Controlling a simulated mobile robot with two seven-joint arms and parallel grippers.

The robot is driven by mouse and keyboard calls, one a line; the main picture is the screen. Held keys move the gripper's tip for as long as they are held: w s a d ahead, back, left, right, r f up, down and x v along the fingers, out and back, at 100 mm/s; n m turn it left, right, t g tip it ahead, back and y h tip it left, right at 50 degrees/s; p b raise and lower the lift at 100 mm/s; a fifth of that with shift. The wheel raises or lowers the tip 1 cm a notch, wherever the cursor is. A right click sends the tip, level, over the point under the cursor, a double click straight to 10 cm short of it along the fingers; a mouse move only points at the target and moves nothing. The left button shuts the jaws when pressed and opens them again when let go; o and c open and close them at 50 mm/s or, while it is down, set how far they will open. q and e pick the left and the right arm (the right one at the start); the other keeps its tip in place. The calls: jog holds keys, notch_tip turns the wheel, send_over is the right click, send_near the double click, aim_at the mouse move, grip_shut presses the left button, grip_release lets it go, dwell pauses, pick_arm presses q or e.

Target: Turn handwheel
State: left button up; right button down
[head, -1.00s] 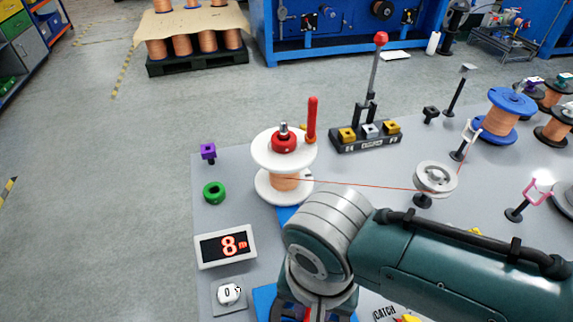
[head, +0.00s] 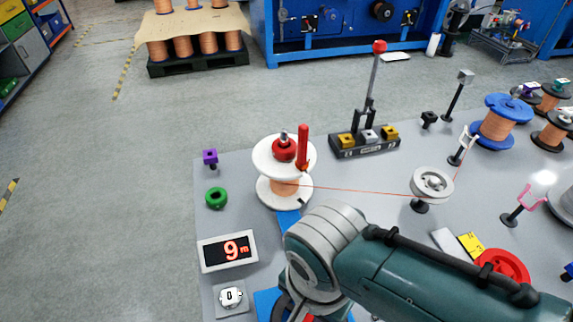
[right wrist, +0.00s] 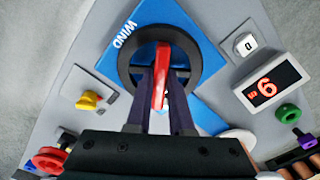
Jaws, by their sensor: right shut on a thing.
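The handwheel is a dark ring (right wrist: 193,52) on a blue plate marked WIND (right wrist: 112,58) in the right wrist view. It has a red handle (right wrist: 162,62). My right gripper (right wrist: 163,82) is shut on this handle, one dark finger on each side of it. In the head view my right arm hides most of the handwheel and the gripper at the bottom. The white spool (head: 283,157) carries copper wire, with a red knob and an upright red peg on top. My left gripper is in neither view.
A thin wire runs from the spool to a grey pulley (head: 432,184). A counter (head: 231,296) shows 0. A green ring (head: 216,198) and a purple block (head: 210,157) lie left. A black base with a red-tipped lever (head: 365,142) stands behind. A red wheel (head: 505,265) is at right.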

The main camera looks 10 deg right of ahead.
aim_at(311, 317)
jog(key=c, duration=0.8)
grip_release()
notch_tip(311, 317, up, 9)
jog(key=p, duration=0.5)
jog(key=shift+r, duration=0.5)
